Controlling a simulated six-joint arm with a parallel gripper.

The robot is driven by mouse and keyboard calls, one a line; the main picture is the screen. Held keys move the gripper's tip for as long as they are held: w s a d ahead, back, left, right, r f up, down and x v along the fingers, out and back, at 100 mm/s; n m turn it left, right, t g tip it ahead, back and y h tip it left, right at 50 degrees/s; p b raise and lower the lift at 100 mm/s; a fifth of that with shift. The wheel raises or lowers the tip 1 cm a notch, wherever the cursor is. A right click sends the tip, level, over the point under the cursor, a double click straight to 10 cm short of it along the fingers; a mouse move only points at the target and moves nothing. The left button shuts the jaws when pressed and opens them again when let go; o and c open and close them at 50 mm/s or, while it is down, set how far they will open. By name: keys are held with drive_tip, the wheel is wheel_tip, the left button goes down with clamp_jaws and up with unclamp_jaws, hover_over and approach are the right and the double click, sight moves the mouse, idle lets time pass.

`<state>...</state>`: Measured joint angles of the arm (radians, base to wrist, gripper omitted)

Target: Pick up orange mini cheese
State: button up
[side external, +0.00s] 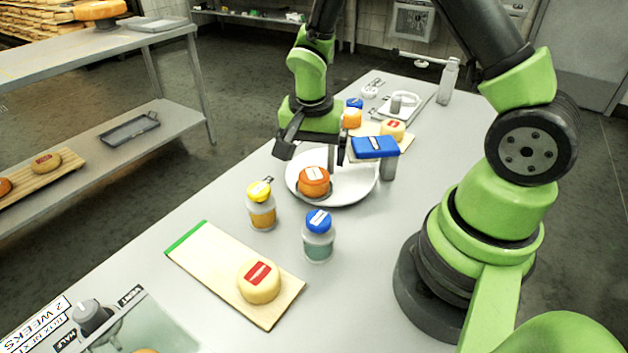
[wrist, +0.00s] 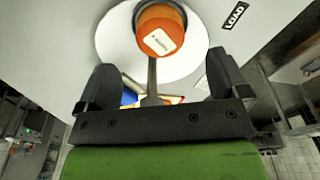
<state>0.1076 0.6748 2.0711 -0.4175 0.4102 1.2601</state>
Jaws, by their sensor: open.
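An orange mini cheese (side external: 314,188) with a white label on top sits on a round white plate (side external: 356,191) in the middle of the table. In the wrist view the orange mini cheese (wrist: 157,22) is at the top centre, on the plate (wrist: 112,42), beyond the fingertips. My gripper (side external: 313,155) is open and empty, just above and behind the cheese in the side view. In the wrist view my gripper (wrist: 162,62) has its two dark fingers wide apart, with the cheese roughly centred between their lines. I see no contact with the cheese.
A blue-topped item (side external: 375,147) stands close right of my gripper. A yellow-capped jar (side external: 261,207) and a blue-capped jar (side external: 318,240) stand in front of the plate. A yellow cheese (side external: 259,284) lies on a front board (side external: 215,262). Another orange cheese (side external: 352,118) is behind.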

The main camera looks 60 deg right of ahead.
sight(314, 174)
drive_tip(key=shift+w+d+f, duration=0.1)
drive_tip(key=shift+d+f, duration=0.1)
drive_tip(key=shift+f, duration=1.35)
drive_tip(key=shift+w+d+f, duration=0.1)
drive_tip(key=shift+d+f, duration=0.1)
drive_tip(key=shift+f, duration=1.35)
drive_tip(key=c, duration=1)
